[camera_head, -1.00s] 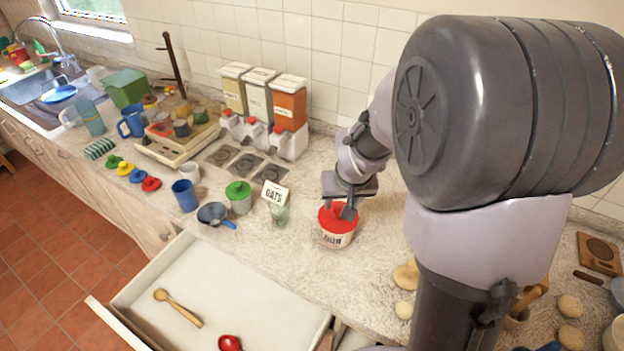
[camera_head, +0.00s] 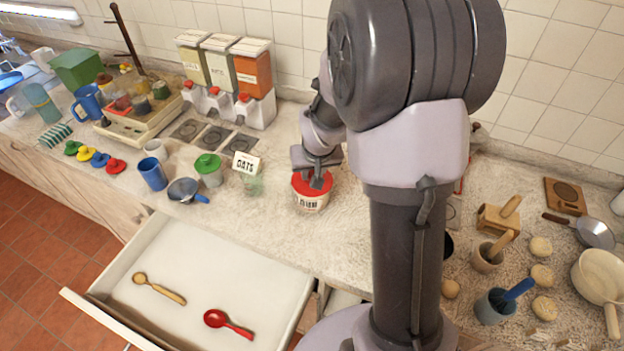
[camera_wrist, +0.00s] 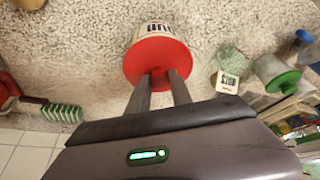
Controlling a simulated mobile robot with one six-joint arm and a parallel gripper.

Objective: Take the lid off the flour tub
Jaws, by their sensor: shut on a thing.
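The flour tub (camera_head: 311,203) is a small white container with dark lettering, upright on the counter in the head view. Its red lid (camera_head: 303,186) covers the top; I cannot see any gap under it. The tub (camera_wrist: 152,28) also shows in the wrist view, mostly behind the round red lid (camera_wrist: 150,53). My gripper (camera_head: 316,182) is over the lid from above, shut on its middle. In the wrist view the two fingers (camera_wrist: 160,78) meet the lid near its centre; the part between the fingertips is mostly hidden.
A glass jar with an OATS card (camera_head: 245,165) and a green-lidded jar (camera_head: 208,168) stand left of the tub. Dispensers (camera_head: 227,75) stand behind. An open drawer (camera_head: 200,265) with two spoons juts out in front.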

